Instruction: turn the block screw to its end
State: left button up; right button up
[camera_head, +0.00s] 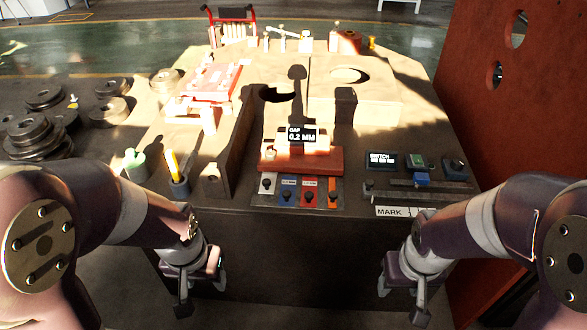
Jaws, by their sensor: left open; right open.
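A red block (325,160) sits at the middle of the bench, with a small display (302,134) above it reading "GAP 0.2 MM". A dark upright shape with a rounded top (297,82) shows just behind the display; I cannot tell whether it is the block screw or a shadow. My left gripper (200,296) is open and empty, low in front of the bench at left. My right gripper (402,298) is open and empty, low in front of the bench at right. Both are apart from the block.
A panel with several coloured knobs (309,193) lies in front of the block. Round rollers (35,135) lie far left. A red-brown panel (485,130) borders the right.

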aim_at(270, 155)
jog(key=i+j+z, duration=1.1)
jog(key=k, duration=0.1)
